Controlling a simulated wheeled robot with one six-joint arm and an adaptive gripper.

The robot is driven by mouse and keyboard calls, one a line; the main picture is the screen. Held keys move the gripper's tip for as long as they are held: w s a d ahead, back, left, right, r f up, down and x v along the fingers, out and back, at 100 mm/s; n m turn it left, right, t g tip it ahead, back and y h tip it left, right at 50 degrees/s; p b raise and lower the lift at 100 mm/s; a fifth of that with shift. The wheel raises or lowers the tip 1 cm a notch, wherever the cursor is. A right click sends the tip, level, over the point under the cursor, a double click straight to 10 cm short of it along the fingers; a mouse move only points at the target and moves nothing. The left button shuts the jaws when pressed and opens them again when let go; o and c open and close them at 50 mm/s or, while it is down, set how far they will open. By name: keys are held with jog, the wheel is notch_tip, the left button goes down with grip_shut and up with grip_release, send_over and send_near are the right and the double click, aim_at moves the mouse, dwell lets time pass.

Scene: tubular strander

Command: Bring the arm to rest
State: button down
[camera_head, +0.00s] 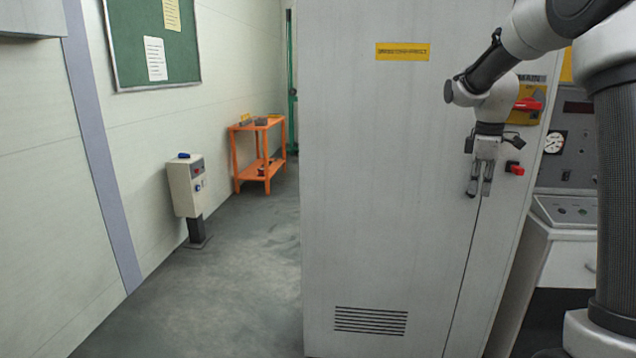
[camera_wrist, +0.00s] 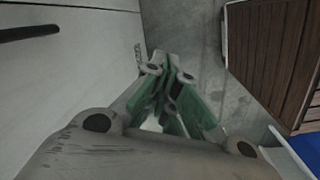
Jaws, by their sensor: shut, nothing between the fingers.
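My gripper (camera_head: 479,192) hangs pointing down at the end of my bent arm, in front of the grey cabinet's right side in the head view. Its two fingers are close together with nothing between them. In the wrist view the gripper (camera_wrist: 172,75) shows its greenish finger links drawn together over grey floor. I cannot tell from these views whether the gripper touches the cabinet.
The tall grey cabinet (camera_head: 390,200) fills the middle. An orange cart (camera_head: 258,155) and a pedestal box (camera_head: 187,188) stand left, with clear floor (camera_head: 220,290). The wrist view shows brown slats (camera_wrist: 275,50).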

jog(key=s+a+r+m+t, duration=0.1)
jog(key=s+m, duration=0.5)
jog(key=s, duration=1)
jog(key=s+a+r+m+t, duration=0.1)
jog(key=s+a+m, duration=0.3)
jog(key=s, duration=1.2)
jog(key=shift+r+m+t+y, duration=0.4)
jog(key=shift+m+t, duration=0.3)
jog(key=shift+m, duration=0.2)
jog(key=shift+a, duration=0.1)
